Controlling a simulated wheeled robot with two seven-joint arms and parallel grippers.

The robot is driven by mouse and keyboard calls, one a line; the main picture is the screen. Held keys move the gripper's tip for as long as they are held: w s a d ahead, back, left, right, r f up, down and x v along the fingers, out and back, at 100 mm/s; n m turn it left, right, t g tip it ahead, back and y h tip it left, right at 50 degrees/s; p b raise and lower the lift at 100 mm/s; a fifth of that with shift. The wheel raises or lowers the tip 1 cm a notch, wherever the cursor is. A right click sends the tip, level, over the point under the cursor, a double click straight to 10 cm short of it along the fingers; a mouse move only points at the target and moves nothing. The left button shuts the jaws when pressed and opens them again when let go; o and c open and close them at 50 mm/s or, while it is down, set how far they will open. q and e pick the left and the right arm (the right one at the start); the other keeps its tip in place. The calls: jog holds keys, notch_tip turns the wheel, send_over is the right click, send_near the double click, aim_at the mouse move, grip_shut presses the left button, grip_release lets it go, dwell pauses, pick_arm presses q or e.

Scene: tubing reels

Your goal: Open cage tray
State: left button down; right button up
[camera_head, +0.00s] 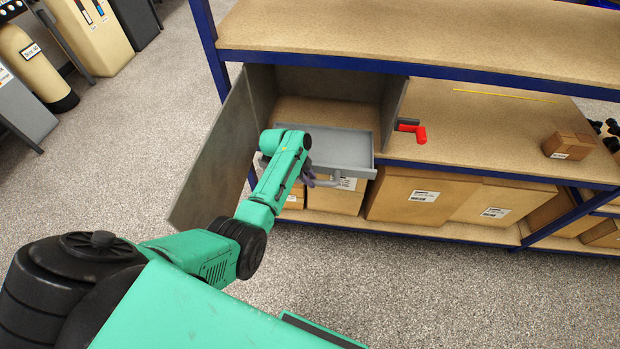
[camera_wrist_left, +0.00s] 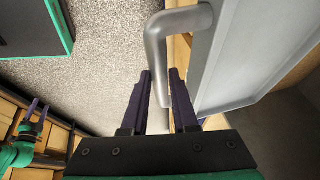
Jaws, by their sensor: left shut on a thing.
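The grey cage tray (camera_head: 340,148) sticks out of the open front of the grey cage (camera_head: 392,105), past the shelf's front edge. Its bent grey handle (camera_head: 328,183) is on the tray's front. My left gripper (camera_head: 308,178) is shut on the handle. In the left wrist view, the dark fingers (camera_wrist_left: 161,90) stand on either side of the handle tube (camera_wrist_left: 157,60), and the tray (camera_wrist_left: 235,60) is at right. The cage door (camera_head: 225,150) hangs open to the left. My right gripper (camera_wrist_left: 38,112) shows small at the left wrist view's edge; its opening is unclear.
A red crank handle (camera_head: 418,132) juts out right of the cage. A small carton (camera_head: 568,146) sits on the same shelf (camera_head: 480,125) at right. Large cartons (camera_head: 420,197) fill the shelf below. The speckled floor (camera_head: 440,290) in front is clear.

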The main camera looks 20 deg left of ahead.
pick_arm(q)
jog(key=shift+w, duration=0.1)
pick_arm(e)
jog(key=shift+w, duration=0.3)
pick_arm(q)
jog(key=c, duration=0.7)
grip_release()
pick_arm(e)
jog(key=shift+d, duration=0.2)
jog(key=shift+d, duration=0.1)
pick_arm(q)
jog(key=shift+a+r, duration=0.15)
jog(key=shift+r, duration=0.2)
jog(key=v, duration=1.3)
jog(key=shift+a+r, duration=0.15)
jog(key=shift+r, duration=0.2)
pick_arm(e)
jog(key=shift+s+r, duration=0.1)
jog(key=shift+r, duration=0.05)
pick_arm(q)
jog(key=shift+s, duration=0.3)
